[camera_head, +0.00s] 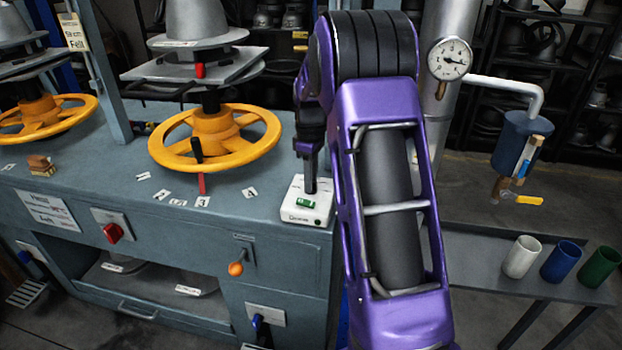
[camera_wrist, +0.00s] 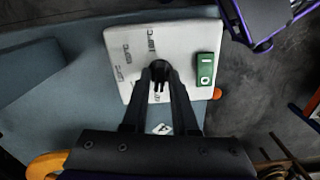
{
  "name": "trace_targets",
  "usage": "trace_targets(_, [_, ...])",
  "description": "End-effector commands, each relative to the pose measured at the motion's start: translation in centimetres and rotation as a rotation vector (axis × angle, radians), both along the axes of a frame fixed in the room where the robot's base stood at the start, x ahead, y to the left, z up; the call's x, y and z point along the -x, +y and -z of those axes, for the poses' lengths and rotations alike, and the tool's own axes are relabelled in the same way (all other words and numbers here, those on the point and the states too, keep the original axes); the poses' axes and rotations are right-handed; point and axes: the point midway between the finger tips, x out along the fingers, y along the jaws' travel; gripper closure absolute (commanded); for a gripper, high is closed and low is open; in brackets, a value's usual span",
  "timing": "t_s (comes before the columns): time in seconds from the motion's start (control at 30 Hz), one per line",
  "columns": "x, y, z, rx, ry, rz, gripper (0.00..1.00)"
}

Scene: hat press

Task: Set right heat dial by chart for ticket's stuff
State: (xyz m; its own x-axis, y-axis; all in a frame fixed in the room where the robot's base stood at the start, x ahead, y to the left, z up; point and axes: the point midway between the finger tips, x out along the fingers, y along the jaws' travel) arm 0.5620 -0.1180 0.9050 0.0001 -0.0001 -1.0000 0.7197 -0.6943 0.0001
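A small white box (camera_head: 296,209) with a green rocker switch (camera_head: 305,203) stands at the bench's right front corner. In the wrist view the box (camera_wrist: 129,38) has printed labels on its top, too small to read surely, and a dark round knob (camera_wrist: 160,66). My gripper (camera_head: 310,188) points down over the box, its fingers at the knob; whether they touch it is unclear. A paper ticket (camera_head: 73,32) on the left post reads about "53 cm Felt". A white printed plate (camera_head: 48,208) on the bench front has small text.
A yellow handwheel (camera_head: 215,138) stands left of the box, with a second one (camera_head: 45,118) farther left. Three cups stand on the right side table (camera_head: 475,255).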

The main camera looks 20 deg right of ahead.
Motion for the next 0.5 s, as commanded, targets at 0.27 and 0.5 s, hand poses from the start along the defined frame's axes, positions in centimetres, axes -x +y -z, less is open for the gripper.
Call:
trace_targets(0.27, [-0.01, 0.01, -0.02, 0.0, 0.0, 0.0, 1.0])
trace_targets(0.5, [-0.01, 0.01, -0.06, 0.0, 0.0, 0.005, 1.0])
